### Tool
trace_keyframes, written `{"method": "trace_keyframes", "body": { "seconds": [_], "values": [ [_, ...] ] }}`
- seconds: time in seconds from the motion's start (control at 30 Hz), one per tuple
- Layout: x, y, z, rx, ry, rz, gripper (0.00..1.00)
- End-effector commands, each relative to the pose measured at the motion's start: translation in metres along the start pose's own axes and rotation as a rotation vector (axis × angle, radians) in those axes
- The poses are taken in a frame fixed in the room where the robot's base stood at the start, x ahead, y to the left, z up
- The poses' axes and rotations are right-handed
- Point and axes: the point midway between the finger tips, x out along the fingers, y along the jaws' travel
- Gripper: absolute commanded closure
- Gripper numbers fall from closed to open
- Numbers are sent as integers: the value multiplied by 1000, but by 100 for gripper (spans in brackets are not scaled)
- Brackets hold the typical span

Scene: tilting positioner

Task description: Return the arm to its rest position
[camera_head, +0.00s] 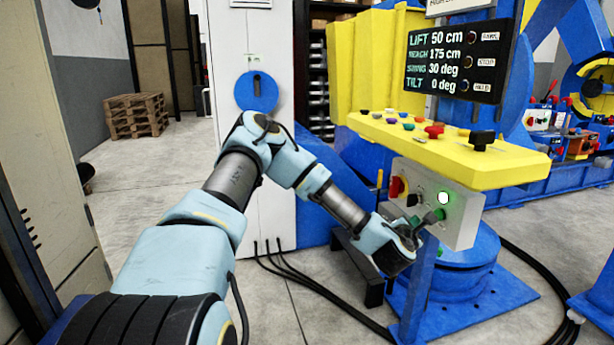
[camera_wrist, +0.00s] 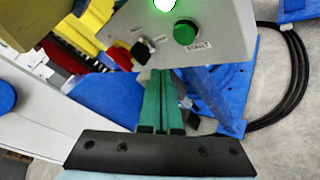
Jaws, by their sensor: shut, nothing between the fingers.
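My arm reaches forward from the lower left in the head view, bent at the elbow. My gripper (camera_head: 430,219) is at the front of the grey control box (camera_head: 462,218), close to its lower part. In the wrist view the green fingers of my gripper (camera_wrist: 161,75) are together, with nothing between them. Their tips point at the lower edge of the grey control box (camera_wrist: 225,42); I cannot tell whether they touch it. The box has a lit white-green lamp (camera_head: 443,198), a red knob (camera_head: 397,187) and a green button (camera_wrist: 186,32).
A yellow console (camera_head: 480,158) with several coloured buttons is above the box. A display (camera_head: 458,62) reads lift 50 cm, reach 175 cm, swing 30 deg, tilt 0 deg. A white cabinet (camera_head: 230,60) stands behind my elbow. Black cables (camera_head: 315,288) cross the floor.

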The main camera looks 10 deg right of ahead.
Motion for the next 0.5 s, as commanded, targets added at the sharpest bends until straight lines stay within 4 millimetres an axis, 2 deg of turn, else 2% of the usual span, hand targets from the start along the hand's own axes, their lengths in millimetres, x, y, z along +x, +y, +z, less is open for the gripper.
{"method": "trace_keyframes", "body": {
  "seconds": [0.07,0.17,0.27,0.37,0.5],
  "values": [
    [-8,5,6,154,-22,-71,100],
    [-23,9,1,413,-40,-201,100],
    [-46,19,-15,682,-45,-339,100],
    [-73,39,-37,924,-36,-479,100],
    [-123,80,-70,1215,-9,-683,100]
  ]
}}
